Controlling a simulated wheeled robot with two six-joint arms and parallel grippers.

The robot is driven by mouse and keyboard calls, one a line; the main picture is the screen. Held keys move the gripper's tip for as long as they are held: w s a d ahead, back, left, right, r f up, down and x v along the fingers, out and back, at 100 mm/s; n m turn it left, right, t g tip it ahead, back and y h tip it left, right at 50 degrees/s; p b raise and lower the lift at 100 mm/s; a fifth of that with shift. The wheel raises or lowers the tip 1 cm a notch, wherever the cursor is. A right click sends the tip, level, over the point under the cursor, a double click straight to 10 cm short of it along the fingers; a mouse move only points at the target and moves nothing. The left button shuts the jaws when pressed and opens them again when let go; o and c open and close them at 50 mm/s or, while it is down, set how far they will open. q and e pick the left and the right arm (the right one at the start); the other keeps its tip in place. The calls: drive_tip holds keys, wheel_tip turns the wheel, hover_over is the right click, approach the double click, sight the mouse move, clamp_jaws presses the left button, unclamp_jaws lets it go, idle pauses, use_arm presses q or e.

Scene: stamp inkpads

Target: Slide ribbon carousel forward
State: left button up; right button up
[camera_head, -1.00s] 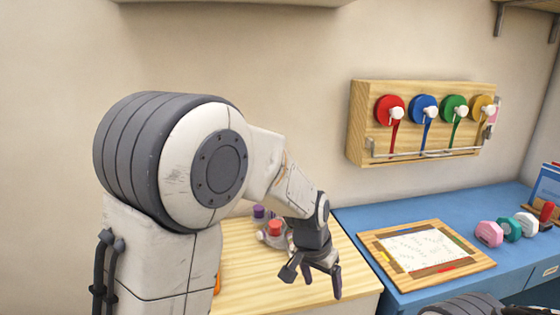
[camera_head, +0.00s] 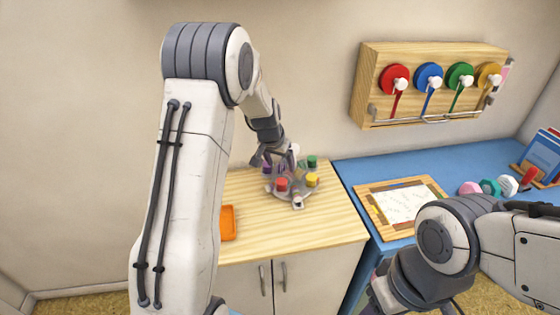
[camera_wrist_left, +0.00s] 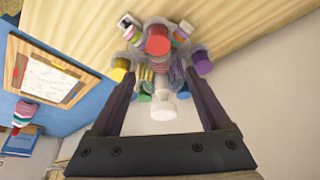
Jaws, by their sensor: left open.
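The ribbon carousel (camera_head: 297,190) stands upright on the wooden counter, with red, yellow, green and purple topped spools around it. My left gripper (camera_head: 276,160) is over its back left side in the head view and hides part of it. In the left wrist view my left gripper (camera_wrist_left: 162,98) is open, its two fingers apart on either side of the carousel's white knob (camera_wrist_left: 162,108). I cannot tell whether the fingers touch it. My right gripper (camera_head: 383,296) is partly in view at the bottom, its fingers unclear.
An orange tray (camera_head: 228,222) lies left of the carousel. The wooden counter (camera_head: 300,235) is bare in front. A blue desk (camera_head: 350,172) with a framed board (camera_head: 412,183) adjoins on the right. A ribbon rack (camera_head: 435,60) hangs on the wall.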

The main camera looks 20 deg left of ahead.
sight(285, 178)
use_arm(q)
drive_tip(key=p+x, duration=0.1)
drive_tip(key=x, duration=0.9)
drive_tip(key=shift+f, duration=0.2)
clamp_jaws()
idle(1.1)
